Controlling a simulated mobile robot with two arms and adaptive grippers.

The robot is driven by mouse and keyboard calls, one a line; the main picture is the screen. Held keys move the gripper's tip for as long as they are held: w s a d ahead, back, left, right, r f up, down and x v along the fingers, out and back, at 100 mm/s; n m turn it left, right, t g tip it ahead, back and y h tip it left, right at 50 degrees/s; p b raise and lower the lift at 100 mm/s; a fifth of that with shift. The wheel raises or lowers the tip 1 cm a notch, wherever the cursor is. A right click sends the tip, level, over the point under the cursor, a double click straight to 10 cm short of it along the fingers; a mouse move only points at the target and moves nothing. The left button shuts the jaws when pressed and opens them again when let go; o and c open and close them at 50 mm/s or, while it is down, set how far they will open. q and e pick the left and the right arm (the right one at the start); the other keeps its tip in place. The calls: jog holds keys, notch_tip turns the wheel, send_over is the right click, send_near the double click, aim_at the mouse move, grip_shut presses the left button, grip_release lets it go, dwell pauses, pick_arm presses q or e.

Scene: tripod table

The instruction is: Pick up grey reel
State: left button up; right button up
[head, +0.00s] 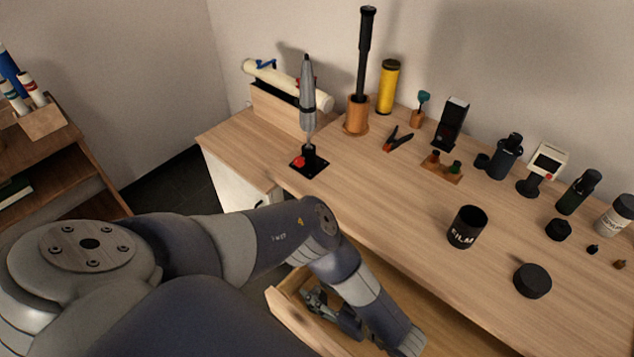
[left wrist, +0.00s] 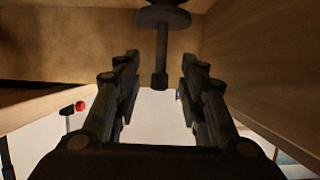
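In the left wrist view a dark grey disc on a thin stem with a thicker end, reel-like in shape (left wrist: 163,17), shows at the top centre. I cannot tell for sure that it is the grey reel. My left gripper (left wrist: 158,82) is open, with one finger on each side of the stem and visible gaps to both. In the head view my left gripper (head: 312,298) is inside the open wooden drawer (head: 284,307) below the table's front edge. My arm hides much of the drawer, and no reel shows clearly there. My right gripper is in neither view.
On the wooden table (head: 400,205) stand a black FILM pot (head: 467,228), a round black lid (head: 532,281) and a silver pointed tool on a black base (head: 308,110). Several bottles line the back right.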

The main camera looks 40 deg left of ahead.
pick_arm(q)
jog(key=shift+a+f, duration=0.3)
jog(key=shift+a, duration=0.35)
grip_shut()
jog(key=shift+w+d+r, duration=0.1)
jog(key=shift+r, duration=0.05)
